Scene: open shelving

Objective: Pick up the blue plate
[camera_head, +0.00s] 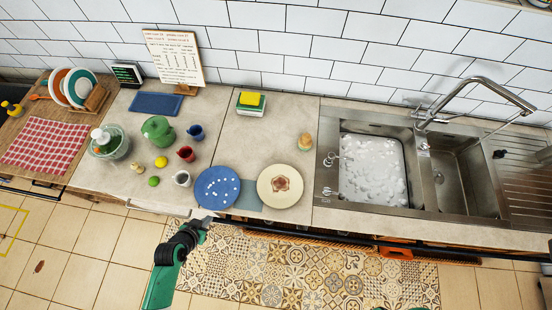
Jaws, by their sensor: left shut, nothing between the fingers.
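The blue plate (217,188) with white specks lies flat near the front edge of the counter, left of centre. My left gripper (209,219) is at the counter's front edge, just below the blue plate's near rim in the picture. It is shut and holds nothing. I cannot tell whether it touches the plate. My right gripper does not show clearly; only small green parts appear at the bottom and right edges.
A sink (372,170) with foam is on the right. A sponge stack (251,102) is behind. Counter between sponge and plates is clear.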

